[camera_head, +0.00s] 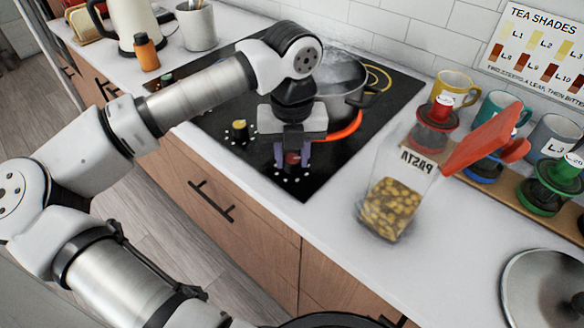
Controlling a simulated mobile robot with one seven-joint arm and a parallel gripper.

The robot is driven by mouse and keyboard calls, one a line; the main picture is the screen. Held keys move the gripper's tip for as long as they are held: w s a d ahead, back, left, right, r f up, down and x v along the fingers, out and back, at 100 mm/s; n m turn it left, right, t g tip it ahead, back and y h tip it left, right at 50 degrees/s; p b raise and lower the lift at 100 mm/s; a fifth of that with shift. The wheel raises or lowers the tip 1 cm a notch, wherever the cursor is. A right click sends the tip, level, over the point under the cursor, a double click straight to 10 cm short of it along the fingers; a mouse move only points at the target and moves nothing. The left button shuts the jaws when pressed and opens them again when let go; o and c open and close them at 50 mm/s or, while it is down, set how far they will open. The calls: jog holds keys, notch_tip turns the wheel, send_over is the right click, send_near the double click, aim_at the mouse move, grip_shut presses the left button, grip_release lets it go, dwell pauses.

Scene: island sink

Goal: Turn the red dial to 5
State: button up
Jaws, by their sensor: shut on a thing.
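The red dial (292,158) is on the front part of the black stovetop, in the head view. It is small and partly hidden by my gripper. My gripper (292,160) points down over it, with one finger on each side, shut on the dial. White dots ring the dial on the black glass; its pointer and the numbers cannot be read. A yellow dial (240,129) sits to the left with its own ring of marks.
A pasta jar (392,205) with a red lid (482,142) stands open to the right. Mugs and small presses line the right back. An orange bottle (146,53) stands at the left.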

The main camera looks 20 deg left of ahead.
jog(key=m+b, duration=0.3)
jog(key=shift+f+m, duration=0.2)
jog(key=shift+m, duration=0.1)
jog(key=m+b, duration=0.2)
jog(key=m, duration=0.1)
jog(key=shift+r+m+b, duration=0.1)
jog(key=shift+m+b, duration=0.2)
jog(key=m+b, duration=0.1)
jog(key=m, duration=0.2)
jog(key=shift+m+b, duration=0.3)
jog(key=shift+m, duration=0.1)
jog(key=m+b, duration=0.1)
jog(key=m, duration=0.3)
jog(key=m+b, duration=0.1)
jog(key=m, duration=0.3)
jog(key=shift+r, duration=0.1)
jog(key=m, duration=0.3)
jog(key=shift+m+b, duration=0.3)
jog(key=shift+m, duration=0.1)
jog(key=m, duration=0.4)
jog(key=shift+r, duration=0.1)
jog(key=shift+m, duration=2.1)
